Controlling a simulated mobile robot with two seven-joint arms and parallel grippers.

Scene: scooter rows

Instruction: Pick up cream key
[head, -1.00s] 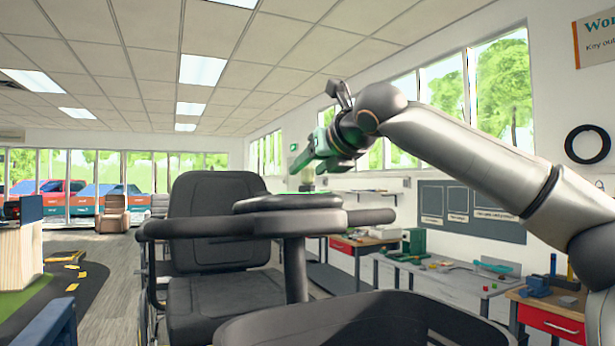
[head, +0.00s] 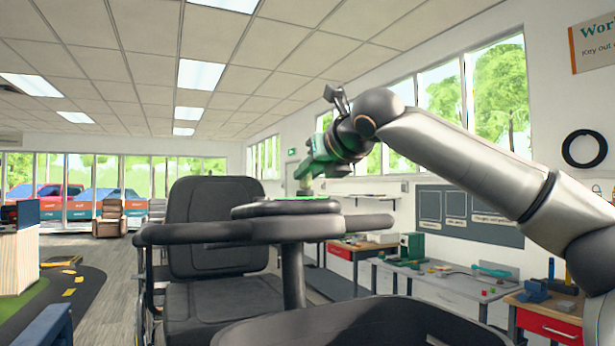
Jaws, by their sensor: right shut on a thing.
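My right gripper (head: 304,188) reaches down to the round dark console (head: 285,210) of the mobility scooter. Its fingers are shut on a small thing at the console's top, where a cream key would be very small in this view. The fingertips and console edge hide most of it, so its shape cannot be made out. A green glow shows on the console top beside the fingers. My left gripper is not in view.
The scooter's black seat (head: 215,240) stands behind the console, and its handlebar (head: 190,233) spreads to both sides. A dark basket rim (head: 375,318) is in front. Workbenches (head: 440,285) with tools line the right wall. Floor is open at the left.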

